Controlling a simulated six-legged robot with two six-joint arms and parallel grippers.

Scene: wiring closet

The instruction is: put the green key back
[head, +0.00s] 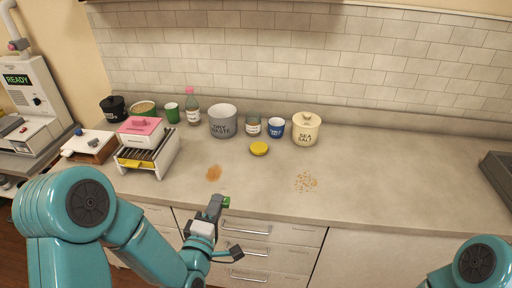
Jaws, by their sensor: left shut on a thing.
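My left gripper (218,204) is in front of the counter's front edge, over the drawer fronts. It is shut on a small green thing (226,202), which I take to be the green key. Only a little of it shows at the jaw tips, so its shape cannot be told. I cannot make out a hook or holder for a key in this view. My right arm shows only in part at the lower right, and its gripper is out of view.
The counter (400,175) holds a toaster-like rack (150,152), a grey "dry waste" pot (223,122), a "sea salt" jar (306,130) and a yellow lid (259,148). An orange spill (214,173) and crumbs (306,181) lie near the front. The counter's right half is mostly clear.

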